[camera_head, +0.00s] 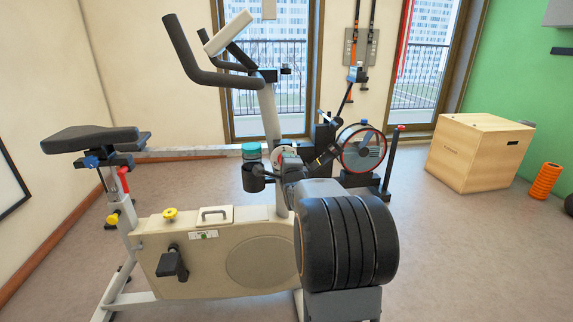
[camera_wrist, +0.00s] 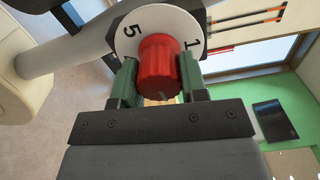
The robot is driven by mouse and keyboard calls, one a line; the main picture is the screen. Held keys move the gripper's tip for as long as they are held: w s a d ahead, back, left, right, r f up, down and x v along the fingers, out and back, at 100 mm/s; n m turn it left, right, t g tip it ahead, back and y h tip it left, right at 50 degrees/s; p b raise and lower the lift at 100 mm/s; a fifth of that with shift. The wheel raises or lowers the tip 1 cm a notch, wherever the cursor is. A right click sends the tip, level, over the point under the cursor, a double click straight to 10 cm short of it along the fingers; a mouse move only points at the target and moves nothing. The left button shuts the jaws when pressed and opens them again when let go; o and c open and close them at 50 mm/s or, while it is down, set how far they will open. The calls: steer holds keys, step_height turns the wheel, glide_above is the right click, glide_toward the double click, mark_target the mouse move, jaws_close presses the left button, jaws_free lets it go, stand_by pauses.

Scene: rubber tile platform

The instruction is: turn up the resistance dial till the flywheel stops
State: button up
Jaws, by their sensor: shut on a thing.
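In the wrist view a red dial knob (camera_wrist: 158,60) stands on a round white dial plate (camera_wrist: 128,47) marked with a 5 and a 1. My gripper (camera_wrist: 160,82) is shut on the knob, one green pad on each side. A pale mark shows low on the knob's right side. In the head view the dial plate (camera_head: 283,153) shows small on the exercise bike (camera_head: 165,240), partly hidden behind my arm. A red-rimmed wheel (camera_head: 361,148) stands farther back. I cannot tell whether it is the task's flywheel, or whether any wheel is turning.
A cup holder (camera_head: 254,180) with a teal-lidded bottle (camera_head: 251,150) is left of the dial. The bike's handlebars (camera_head: 185,60) rise above. A wooden box (camera_head: 465,155) and orange roller (camera_head: 544,181) stand at right.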

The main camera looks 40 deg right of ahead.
steer(key=m, duration=0.6)
steer(key=shift+m, duration=0.4)
stand_by(0.4)
steer(key=o, duration=0.9)
steer(key=shift+f, duration=0.1)
steer(key=p+v, duration=0.2)
steer(key=v, duration=1.1)
steer(key=shift+s+a, duration=0.25)
steer(key=shift+s, duration=0.1)
